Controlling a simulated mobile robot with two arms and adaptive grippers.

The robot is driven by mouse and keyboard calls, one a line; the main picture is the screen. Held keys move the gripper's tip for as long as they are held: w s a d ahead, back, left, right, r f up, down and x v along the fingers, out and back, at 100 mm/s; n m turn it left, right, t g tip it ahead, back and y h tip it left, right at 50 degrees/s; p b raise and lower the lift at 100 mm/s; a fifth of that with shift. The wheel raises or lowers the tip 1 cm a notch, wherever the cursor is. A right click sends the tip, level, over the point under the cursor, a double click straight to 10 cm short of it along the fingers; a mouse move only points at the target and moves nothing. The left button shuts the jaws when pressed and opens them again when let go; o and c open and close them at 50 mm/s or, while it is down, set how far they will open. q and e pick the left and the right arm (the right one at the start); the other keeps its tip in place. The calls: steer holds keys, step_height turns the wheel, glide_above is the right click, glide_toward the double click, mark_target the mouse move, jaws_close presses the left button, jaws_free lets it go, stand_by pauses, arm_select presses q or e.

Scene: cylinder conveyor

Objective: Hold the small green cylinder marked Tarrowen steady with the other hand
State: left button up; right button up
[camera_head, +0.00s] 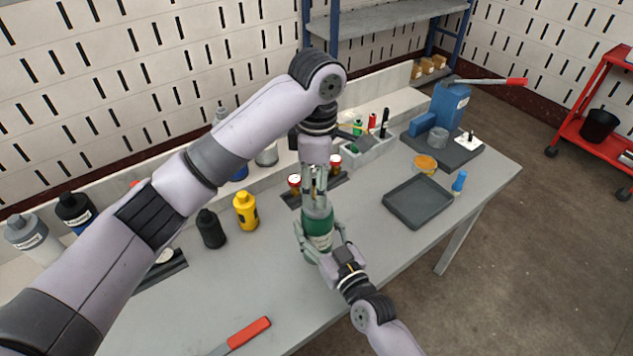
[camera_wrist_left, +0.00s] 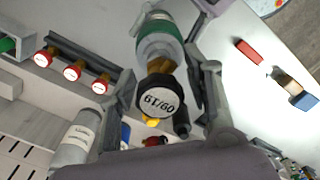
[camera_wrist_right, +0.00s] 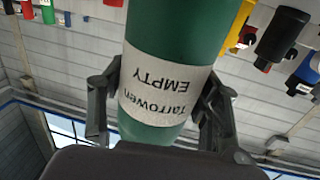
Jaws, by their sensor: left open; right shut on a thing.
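The small green cylinder (camera_head: 318,226) stands over the middle of the table. Its white label in the right wrist view reads "Tarrowen EMPTY" (camera_wrist_right: 165,90). My right gripper (camera_wrist_right: 158,105) is shut on its body, a finger on each side. My left gripper (camera_head: 316,182) is open above the cylinder's top. In the left wrist view its fingers stand on either side of the brass neck (camera_wrist_left: 160,64) and the black cap (camera_wrist_left: 160,97) with printed digits. Gaps show between fingers and cap. Whether the cylinder's base touches the table is hidden.
A yellow bottle (camera_head: 246,211) and a dark bottle (camera_head: 211,229) stand left of the cylinder. An empty grey tray (camera_head: 418,201) lies to the right. A red-handled tool (camera_head: 248,332) lies at the front edge.

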arm_select(q)
steer(key=shift+r, duration=1.2)
steer(key=m, duration=0.4)
steer(key=shift+m, duration=1)
steer(key=m, duration=0.2)
steer(key=shift+m, duration=0.4)
steer(key=m, duration=0.3)
